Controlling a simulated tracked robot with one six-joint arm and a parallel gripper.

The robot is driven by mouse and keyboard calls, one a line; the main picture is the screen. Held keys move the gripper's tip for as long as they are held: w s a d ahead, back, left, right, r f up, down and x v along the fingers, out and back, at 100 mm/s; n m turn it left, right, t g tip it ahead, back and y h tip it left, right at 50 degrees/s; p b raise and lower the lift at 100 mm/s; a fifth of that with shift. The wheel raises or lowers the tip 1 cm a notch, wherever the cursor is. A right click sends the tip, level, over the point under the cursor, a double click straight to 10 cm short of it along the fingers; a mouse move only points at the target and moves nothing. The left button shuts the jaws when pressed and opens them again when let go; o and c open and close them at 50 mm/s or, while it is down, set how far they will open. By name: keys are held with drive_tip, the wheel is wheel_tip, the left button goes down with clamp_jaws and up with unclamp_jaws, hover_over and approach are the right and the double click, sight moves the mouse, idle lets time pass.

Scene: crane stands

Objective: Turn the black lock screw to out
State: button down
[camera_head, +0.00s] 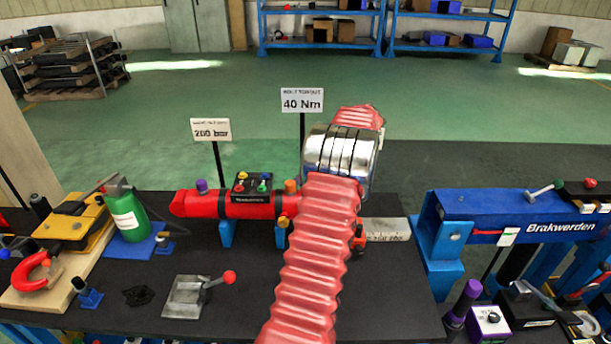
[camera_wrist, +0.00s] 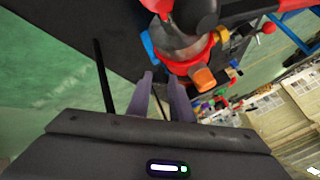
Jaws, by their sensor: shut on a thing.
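My gripper (camera_wrist: 163,80) shows in the wrist view as two grey-purple fingers, shut on a small dark thing, the black lock screw, which is hard to make out against the dark background. The fingertips are beside the end of a red tool with a metal part (camera_wrist: 180,42) and an orange knob (camera_wrist: 203,78). In the head view this red cylinder (camera_head: 200,204) lies level on blue supports. My arm hides its right end, the gripper and the screw there.
A 40 Nm sign (camera_head: 302,100) and a 200 bar sign (camera_head: 210,129) stand behind the red cylinder. A green bottle (camera_head: 126,215) stands left. A blue Brakwerden beam (camera_head: 490,215) stands right. A plate with a red-knobbed lever (camera_head: 187,296) lies in front.

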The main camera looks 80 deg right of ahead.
drive_tip(key=c, duration=1.8)
unclamp_jaws()
drive_tip(key=shift+f, duration=0.15)
drive_tip(key=shift+c, duration=0.2)
drive_tip(key=shift+o, duration=1.3)
drive_tip(key=v, duration=1.4)
drive_tip(key=shift+w, duration=0.15)
